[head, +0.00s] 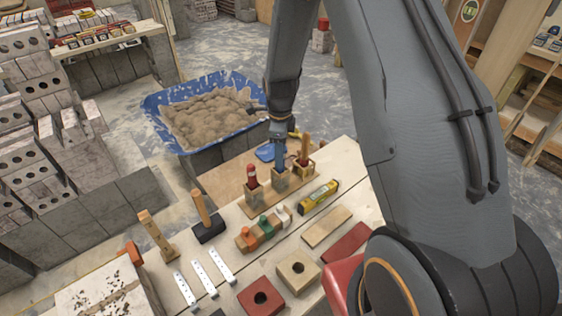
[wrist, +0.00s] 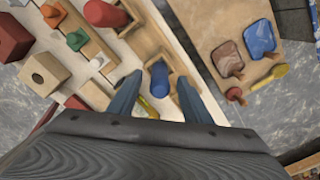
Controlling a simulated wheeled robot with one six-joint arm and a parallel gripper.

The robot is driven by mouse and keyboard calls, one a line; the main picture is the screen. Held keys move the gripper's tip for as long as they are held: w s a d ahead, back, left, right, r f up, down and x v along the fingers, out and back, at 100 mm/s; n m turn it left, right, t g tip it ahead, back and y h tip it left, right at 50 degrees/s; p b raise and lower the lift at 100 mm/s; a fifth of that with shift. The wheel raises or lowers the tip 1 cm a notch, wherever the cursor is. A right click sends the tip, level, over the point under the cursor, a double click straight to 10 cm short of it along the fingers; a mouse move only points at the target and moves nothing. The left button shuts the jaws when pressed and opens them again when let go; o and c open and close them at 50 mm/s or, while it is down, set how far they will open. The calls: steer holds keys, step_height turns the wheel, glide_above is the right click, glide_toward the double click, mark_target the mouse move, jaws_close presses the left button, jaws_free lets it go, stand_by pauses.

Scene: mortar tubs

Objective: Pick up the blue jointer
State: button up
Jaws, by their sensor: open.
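The blue jointer (wrist: 160,76) shows in the wrist view as a blue handle standing in the middle wooden holder of a rack. Its lower part is hidden in the holder. My gripper (wrist: 158,84) is open, with one finger on each side of the blue handle, apparently not closed on it. In the head view my gripper (head: 279,148) points down over the middle holder (head: 281,181) and largely hides the handle. How far down the fingers reach is hard to tell.
A red-handled tool (head: 252,176) stands in the left holder and a wooden-handled one (head: 304,150) in the right. A yellow level (head: 318,197), colored-knob blocks (head: 265,228) and a mallet (head: 207,216) lie nearby. A blue tub of mortar (head: 160,115) stands behind.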

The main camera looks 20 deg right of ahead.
steer(key=shift+f, duration=0.95)
jaws_close()
steer(key=shift+r, duration=0.15)
step_height(320, 180, up, 18)
steer(key=b, duration=0.4)
